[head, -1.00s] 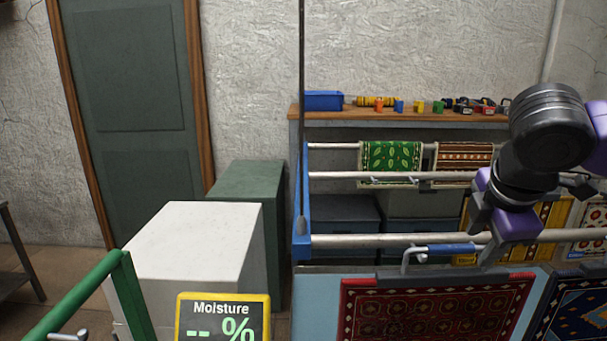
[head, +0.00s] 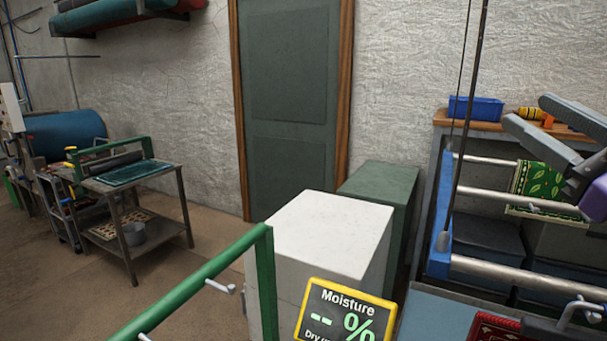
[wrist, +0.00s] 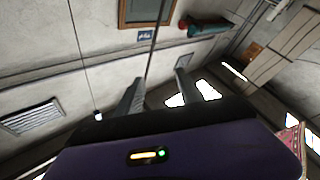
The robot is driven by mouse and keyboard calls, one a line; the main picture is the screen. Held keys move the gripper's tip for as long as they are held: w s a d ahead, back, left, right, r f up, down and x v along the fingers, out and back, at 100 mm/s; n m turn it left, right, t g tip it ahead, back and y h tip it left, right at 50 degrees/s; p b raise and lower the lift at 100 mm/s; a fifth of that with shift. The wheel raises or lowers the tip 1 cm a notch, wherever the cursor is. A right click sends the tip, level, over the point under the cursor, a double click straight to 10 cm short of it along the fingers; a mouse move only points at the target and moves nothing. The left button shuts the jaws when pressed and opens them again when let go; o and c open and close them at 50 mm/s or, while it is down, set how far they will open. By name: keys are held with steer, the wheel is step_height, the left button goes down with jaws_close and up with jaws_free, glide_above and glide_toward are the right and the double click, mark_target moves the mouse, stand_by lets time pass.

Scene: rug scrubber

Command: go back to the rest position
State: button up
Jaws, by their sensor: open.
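My gripper (head: 562,128) is at the right edge of the head view, raised in front of the rug rack. Its two grey fingers are spread apart and hold nothing. In the wrist view the fingers (wrist: 158,95) stand apart with only the room beyond them. Part of my purple wrist shows beside the fingers in the head view. The rest of my arm is out of the head view.
A rug rack with a blue frame (head: 441,215) holds a green rug (head: 535,182) near the gripper. A white block (head: 325,235), a green cabinet (head: 385,195) and a moisture display (head: 345,315) stand in the middle. A metal table (head: 130,185) is at left, with open floor before it.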

steer(key=s+f+m+h, duration=0.5)
steer(key=f+m+h, duration=0.35)
steer(key=f, duration=0.25)
steer(key=s+f+m+h, duration=0.6)
steer(key=f+m+h, duration=0.1)
steer(key=f+m, duration=0.25)
steer(key=s+a+f+n+g+y, duration=0.3)
steer(key=s+a+f+n+y, duration=0.1)
steer(key=s+f, duration=0.8)
steer(key=s+a+f+n+g+y, duration=0.3)
steer(key=s+a+f+n+y, duration=0.2)
steer(key=s+a+f, duration=0.3)
steer(key=s+f+y, duration=0.1)
steer(key=s+f, duration=0.3)
steer(key=shift+a+f, duration=0.15)
steer(key=shift+f, duration=0.25)
